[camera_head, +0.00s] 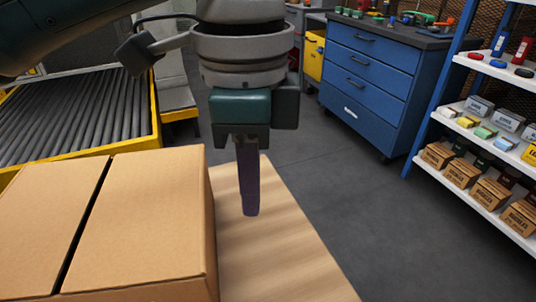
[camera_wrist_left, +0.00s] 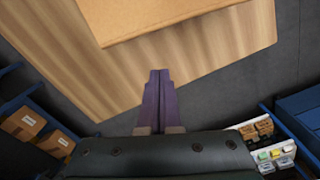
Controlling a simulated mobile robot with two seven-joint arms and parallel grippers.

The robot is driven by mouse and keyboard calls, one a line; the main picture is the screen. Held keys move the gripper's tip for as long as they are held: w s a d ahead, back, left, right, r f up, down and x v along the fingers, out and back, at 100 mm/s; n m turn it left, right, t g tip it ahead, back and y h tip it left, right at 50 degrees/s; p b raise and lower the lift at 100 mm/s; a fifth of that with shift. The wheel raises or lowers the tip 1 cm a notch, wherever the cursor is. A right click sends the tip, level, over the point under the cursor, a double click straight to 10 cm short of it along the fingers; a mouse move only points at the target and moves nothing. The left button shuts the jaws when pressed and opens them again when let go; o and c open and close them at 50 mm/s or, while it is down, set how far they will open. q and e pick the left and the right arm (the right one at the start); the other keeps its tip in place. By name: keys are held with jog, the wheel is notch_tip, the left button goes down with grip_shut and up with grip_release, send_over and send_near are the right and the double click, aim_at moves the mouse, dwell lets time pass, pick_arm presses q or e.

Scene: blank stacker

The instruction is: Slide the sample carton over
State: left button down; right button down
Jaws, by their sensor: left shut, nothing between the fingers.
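A large brown cardboard carton (camera_head: 150,208) with a dark seam across its top sits on a light wooden surface (camera_head: 285,242), at the lower left of the head view. In the left wrist view the carton (camera_wrist_left: 150,16) is at the top, its near edge running across. My left gripper (camera_head: 250,212) points down just right of the carton, over the wooden surface. It is shut and holds nothing; its purple fingers also show together in the left wrist view (camera_wrist_left: 158,76). A small gap seems to part the fingers from the carton. My right gripper is not in view.
A roller conveyor (camera_head: 75,115) with a yellow frame stands behind the carton. A blue drawer cabinet (camera_head: 368,85) is at the back right. A shelf rack (camera_head: 470,190) with small boxes stands at the right. Grey floor (camera_head: 345,190) is clear between them.

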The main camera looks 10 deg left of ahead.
aim_at(203, 241)
pick_arm(q)
notch_tip(203, 241, down, 10)
jog(key=shift+f+b, duration=0.1)
jog(key=shift+b, duration=0.95)
jog(key=a, duration=0.1)
jog(key=a+p, duration=0.1)
jog(key=a, duration=0.1)
jog(key=shift+s+a+r, duration=0.2)
jog(key=shift+s+r, duration=0.15)
jog(key=shift+r, duration=0.05)
jog(key=shift+a, duration=0.2)
jog(key=a+p, duration=0.2)
jog(key=p, duration=0.1)
jog(key=shift+s+a+r, duration=0.1)
jog(key=shift+s+a, duration=0.2)
